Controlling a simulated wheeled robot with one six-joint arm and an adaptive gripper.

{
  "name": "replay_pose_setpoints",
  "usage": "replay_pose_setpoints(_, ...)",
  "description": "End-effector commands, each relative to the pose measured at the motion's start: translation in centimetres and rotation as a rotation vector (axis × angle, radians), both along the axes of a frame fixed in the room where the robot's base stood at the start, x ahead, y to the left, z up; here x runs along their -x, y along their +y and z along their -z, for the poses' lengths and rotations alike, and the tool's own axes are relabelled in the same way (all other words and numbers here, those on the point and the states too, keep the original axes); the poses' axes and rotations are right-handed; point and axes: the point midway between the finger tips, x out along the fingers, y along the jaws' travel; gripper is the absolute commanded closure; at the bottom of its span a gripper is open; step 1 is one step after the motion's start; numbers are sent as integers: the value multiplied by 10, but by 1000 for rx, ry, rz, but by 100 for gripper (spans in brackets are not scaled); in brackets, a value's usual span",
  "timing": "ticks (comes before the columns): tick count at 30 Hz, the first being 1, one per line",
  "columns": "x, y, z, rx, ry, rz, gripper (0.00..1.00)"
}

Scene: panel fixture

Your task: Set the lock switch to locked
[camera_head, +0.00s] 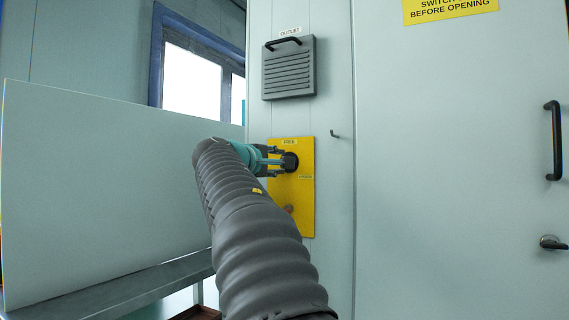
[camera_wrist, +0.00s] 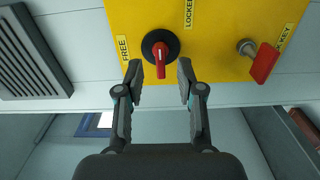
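A yellow panel (camera_head: 308,200) on the wall carries the lock switch. In the wrist view the switch is a black round base (camera_wrist: 149,40) with a red handle (camera_wrist: 161,68) that reaches down the picture. A FREE label (camera_wrist: 123,48) is left of it and a LOCKED label (camera_wrist: 188,13) is above right. I cannot tell clearly which label the handle is set to. My gripper (camera_head: 279,162) is at the switch. In the wrist view its fingers (camera_wrist: 159,76) are open, one on each side of the handle, with gaps visible.
A key with a red tag (camera_wrist: 264,63) sits on the same panel. A grey louvred outlet cover (camera_head: 289,72) is above the panel and a small hook (camera_head: 335,134) to its right. A door handle (camera_head: 554,141) is far right. A large pale board (camera_head: 100,190) stands left.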

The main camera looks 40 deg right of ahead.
Motion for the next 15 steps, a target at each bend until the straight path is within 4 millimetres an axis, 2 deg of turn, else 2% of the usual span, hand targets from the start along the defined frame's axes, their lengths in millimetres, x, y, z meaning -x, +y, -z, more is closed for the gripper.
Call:
replay_pose_setpoints(1,5,11,-1,1,0,-2,62)
replay_pose_setpoints(6,16,37,0,1,0,-1,62)
replay_pose_setpoints(9,21,48,0,1,-1,-1,62)
replay_pose_setpoints(15,25,57,0,1,0,1,62)
